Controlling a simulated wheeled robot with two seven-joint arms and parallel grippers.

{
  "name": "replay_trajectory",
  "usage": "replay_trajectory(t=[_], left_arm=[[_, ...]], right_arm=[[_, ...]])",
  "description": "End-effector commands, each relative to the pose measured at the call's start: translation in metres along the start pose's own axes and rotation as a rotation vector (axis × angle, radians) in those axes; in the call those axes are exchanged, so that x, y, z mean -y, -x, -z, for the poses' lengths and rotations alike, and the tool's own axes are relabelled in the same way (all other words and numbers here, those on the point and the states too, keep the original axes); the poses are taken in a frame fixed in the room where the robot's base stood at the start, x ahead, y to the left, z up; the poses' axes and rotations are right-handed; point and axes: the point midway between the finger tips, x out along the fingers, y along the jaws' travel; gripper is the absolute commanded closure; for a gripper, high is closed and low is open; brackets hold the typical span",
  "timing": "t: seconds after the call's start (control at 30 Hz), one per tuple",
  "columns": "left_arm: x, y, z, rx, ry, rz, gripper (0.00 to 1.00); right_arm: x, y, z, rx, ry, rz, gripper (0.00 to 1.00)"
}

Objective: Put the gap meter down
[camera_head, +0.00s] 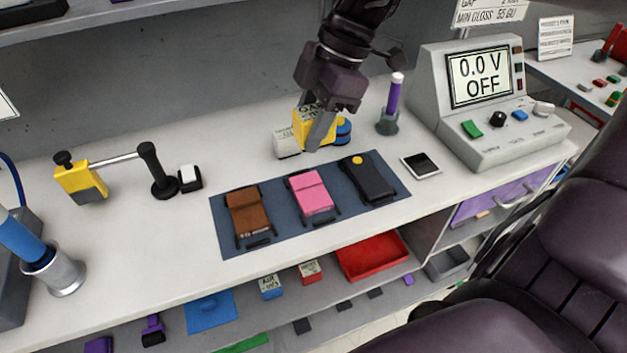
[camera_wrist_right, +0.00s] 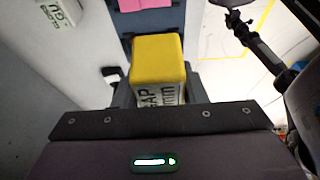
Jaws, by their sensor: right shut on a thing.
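The gap meter (camera_head: 303,128) is a small box with a yellow body and a pale face lettered "GAP mm". My right gripper (camera_head: 320,130) is shut on it, over the back part of the white bench. In the wrist view the yellow end of the gap meter (camera_wrist_right: 158,57) sits between the fingers of my right gripper (camera_wrist_right: 158,90). In the head view a finger hides part of it. I cannot tell whether its bottom touches the bench. My left gripper is not in view.
A pale meter (camera_head: 286,143) and a blue round item (camera_head: 343,130) stand close by. A blue-grey mat (camera_head: 272,205) holds brown, pink and black pieces in front. A purple stick in a holder (camera_head: 390,105) and a display unit (camera_head: 480,95) stand right.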

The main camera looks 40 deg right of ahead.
Motion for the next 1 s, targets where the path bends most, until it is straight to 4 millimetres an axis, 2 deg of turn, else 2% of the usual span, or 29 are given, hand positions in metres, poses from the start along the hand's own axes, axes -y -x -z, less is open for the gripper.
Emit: replay_trajectory(t=[0.1, 0.3, 0.47, 0.77, 1.0], left_arm=[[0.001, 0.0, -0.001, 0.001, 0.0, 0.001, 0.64], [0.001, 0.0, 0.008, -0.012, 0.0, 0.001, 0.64], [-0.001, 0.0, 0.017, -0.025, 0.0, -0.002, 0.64], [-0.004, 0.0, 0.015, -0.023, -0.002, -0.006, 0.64], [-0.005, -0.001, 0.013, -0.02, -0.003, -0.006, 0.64]], right_arm=[[0.001, -0.032, -0.013, -0.002, -0.002, 0.006, 0.88], [0.0, -0.072, -0.03, -0.001, -0.003, 0.003, 0.88], [-0.001, -0.086, -0.035, -0.001, 0.0, -0.001, 0.88], [0.0, -0.122, -0.051, -0.001, -0.002, 0.001, 0.88], [-0.001, -0.127, -0.052, -0.001, 0.0, -0.003, 0.88]])
